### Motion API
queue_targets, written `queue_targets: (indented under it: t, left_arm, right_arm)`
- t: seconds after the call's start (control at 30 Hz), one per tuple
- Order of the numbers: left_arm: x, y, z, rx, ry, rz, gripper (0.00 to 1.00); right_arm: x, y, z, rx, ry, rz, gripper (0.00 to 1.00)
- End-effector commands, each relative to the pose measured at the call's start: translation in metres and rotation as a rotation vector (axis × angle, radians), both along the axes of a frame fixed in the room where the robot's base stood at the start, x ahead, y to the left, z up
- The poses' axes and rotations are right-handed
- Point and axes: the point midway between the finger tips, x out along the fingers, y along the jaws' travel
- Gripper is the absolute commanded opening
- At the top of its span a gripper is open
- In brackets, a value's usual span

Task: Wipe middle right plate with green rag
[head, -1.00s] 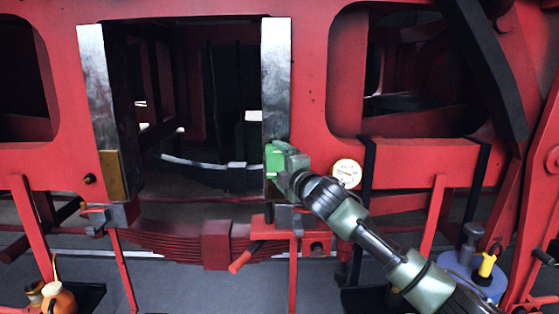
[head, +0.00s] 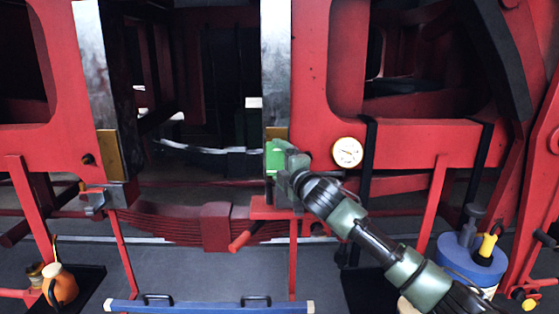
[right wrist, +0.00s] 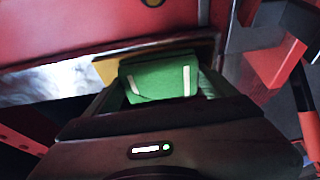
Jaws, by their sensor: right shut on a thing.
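The middle right plate (head: 278,133) is a brass-coloured plate at the lower end of the right bright metal strip. The green rag (head: 274,158) is a small pad in front of it, below the plate's top edge. My right gripper (head: 286,165) is shut on the rag. In the right wrist view, the rag (right wrist: 158,82) sits between the fingers, with the plate's edge (right wrist: 108,66) showing beside it. The rag overlaps the plate; I cannot tell whether they touch. My left gripper is not in view.
A matching brass plate (head: 110,155) is on the left strip. A round white gauge (head: 347,152) is right of my gripper, and a red ledge (head: 268,208) lies below. A blue bar (head: 210,306), an orange jug (head: 60,287) and a blue-topped container (head: 470,262) stand lower down.

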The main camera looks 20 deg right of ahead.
Motion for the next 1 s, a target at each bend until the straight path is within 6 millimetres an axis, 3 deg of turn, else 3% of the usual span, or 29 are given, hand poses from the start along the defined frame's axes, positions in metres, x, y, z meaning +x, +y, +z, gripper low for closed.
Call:
queue_targets:
  t: [0.23, 0.53, 1.0]
  left_arm:
    - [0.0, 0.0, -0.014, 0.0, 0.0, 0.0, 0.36]
    - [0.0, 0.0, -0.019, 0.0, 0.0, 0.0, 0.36]
    - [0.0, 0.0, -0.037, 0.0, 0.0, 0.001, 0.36]
  right_arm:
    - [0.0, -0.001, -0.027, 0.002, 0.004, -0.002, 0.53]
    - [0.0, -0.001, -0.038, 0.0, 0.002, -0.002, 0.53]
    - [0.0, -0.001, -0.073, 0.001, 0.002, -0.002, 0.53]
